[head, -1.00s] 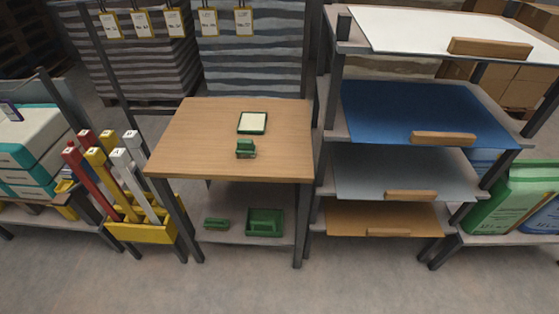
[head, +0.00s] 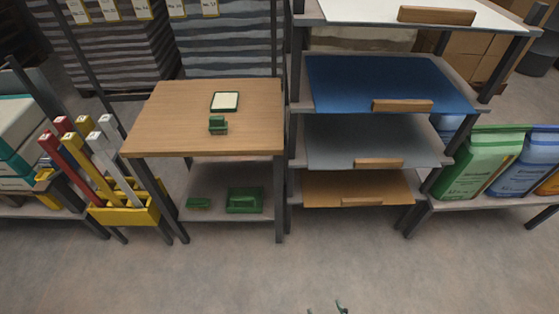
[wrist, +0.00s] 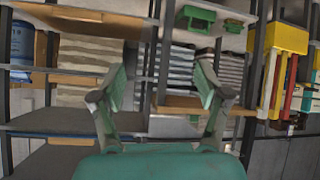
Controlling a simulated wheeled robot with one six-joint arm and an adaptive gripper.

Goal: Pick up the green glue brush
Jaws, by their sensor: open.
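A small green object (head: 218,126) stands on the wooden tabletop, in front of a pale green-edged pad (head: 225,101). Below, on the table's lower shelf, lie a small flat green piece (head: 199,203) and a larger green tray (head: 245,200). I cannot tell for sure which green piece is the glue brush. My gripper (wrist: 158,84) is open and empty; its fingertips (head: 327,308) just show at the bottom of the head view, well apart from the table. In the tilted wrist view, the green tray (wrist: 194,17) and small green piece (wrist: 233,25) show at the top.
A yellow bin (head: 125,213) of red, yellow and white handled tools stands left of the table. A rack with a blue sheet shelf (head: 385,82) and several other shelves stands right. Green and blue sacks (head: 480,165) are farther right. The floor in front is clear.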

